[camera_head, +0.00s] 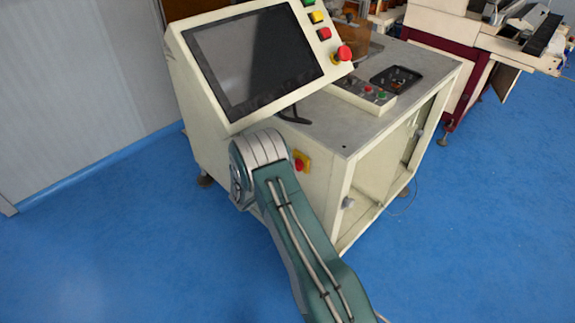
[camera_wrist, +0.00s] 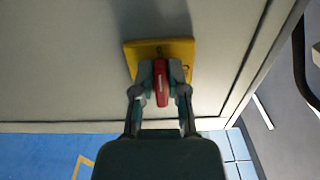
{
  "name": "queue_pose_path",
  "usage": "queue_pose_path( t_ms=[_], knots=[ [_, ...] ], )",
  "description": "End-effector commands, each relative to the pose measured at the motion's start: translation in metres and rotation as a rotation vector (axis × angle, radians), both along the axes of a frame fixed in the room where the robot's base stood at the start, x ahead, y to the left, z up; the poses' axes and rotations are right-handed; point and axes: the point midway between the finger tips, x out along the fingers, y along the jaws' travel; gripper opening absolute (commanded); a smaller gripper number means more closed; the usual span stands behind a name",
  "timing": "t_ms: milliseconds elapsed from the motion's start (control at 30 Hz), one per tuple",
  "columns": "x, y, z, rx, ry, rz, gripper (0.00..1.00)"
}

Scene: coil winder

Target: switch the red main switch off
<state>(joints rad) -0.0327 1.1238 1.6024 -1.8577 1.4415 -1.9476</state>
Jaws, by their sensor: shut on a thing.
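The red main switch (camera_head: 299,164) sits on a yellow plate (camera_head: 304,157) on the cream side of the machine cabinet, just right of my arm's joint in the head view. In the wrist view the red handle (camera_wrist: 161,82) stands out from the yellow plate (camera_wrist: 181,48), its long side running up and down in the picture. My gripper (camera_wrist: 161,78) has its two fingers shut on the handle, one on each side. The fingers hide the handle's sides and part of the plate. In the head view my arm hides the gripper.
A tilted screen panel (camera_head: 253,58) hangs over the cabinet, with a red mushroom button (camera_head: 344,53) and several coloured buttons. A grey top (camera_head: 346,133) carries a small button box (camera_head: 362,95). Blue floor (camera_head: 105,240) is free around the cabinet.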

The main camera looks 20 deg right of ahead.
Motion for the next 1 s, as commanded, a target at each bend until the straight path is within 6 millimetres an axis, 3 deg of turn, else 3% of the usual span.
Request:
queue_pose_path(
  t_ms=[500,533,600,1000],
  knots=[
    [0.0035,-0.0039,0.0008,-0.002,0.013,0.004,0.0],
    [0.0035,-0.0039,0.0008,-0.002,0.013,0.004,0.23],
    [0.0034,-0.004,0.0007,-0.003,0.013,0.003,0.53],
    [0.0013,0.0033,0.0013,-0.011,0.016,0.002,0.53]
  ],
)
